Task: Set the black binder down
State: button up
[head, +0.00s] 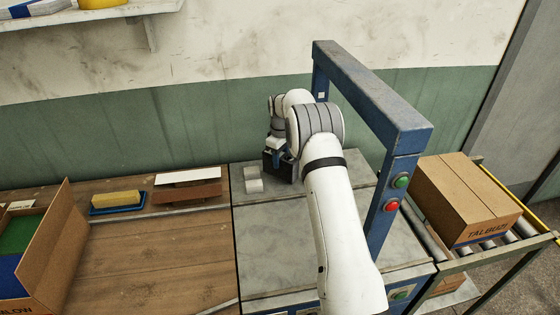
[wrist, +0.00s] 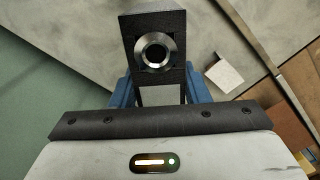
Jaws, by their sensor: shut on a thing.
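The black binder (wrist: 155,22) is upright in the wrist view, with a metal finger ring on its spine facing the camera. My gripper (wrist: 158,92) is shut on it, with blue fingers on both sides. In the head view the binder (head: 276,165) shows as a dark block below my gripper (head: 277,146), at the back of the grey metal worktop (head: 290,245). My arm hides part of it. I cannot tell whether its bottom touches the worktop.
A small pale block stack (head: 253,180) stands just left of the binder. A blue frame (head: 375,95) with green and red buttons arches over the worktop. A cardboard box (head: 465,198) sits on rollers at right. An open carton (head: 45,250) and a yellow sponge (head: 117,198) are at left.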

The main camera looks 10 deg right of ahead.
jog(key=shift+f, duration=0.8)
jog(key=shift+w+f+p, duration=0.15)
jog(key=shift+w+p, duration=0.05)
jog(key=shift+p, duration=0.25)
jog(key=shift+f, duration=0.3)
jog(key=o, duration=1.1)
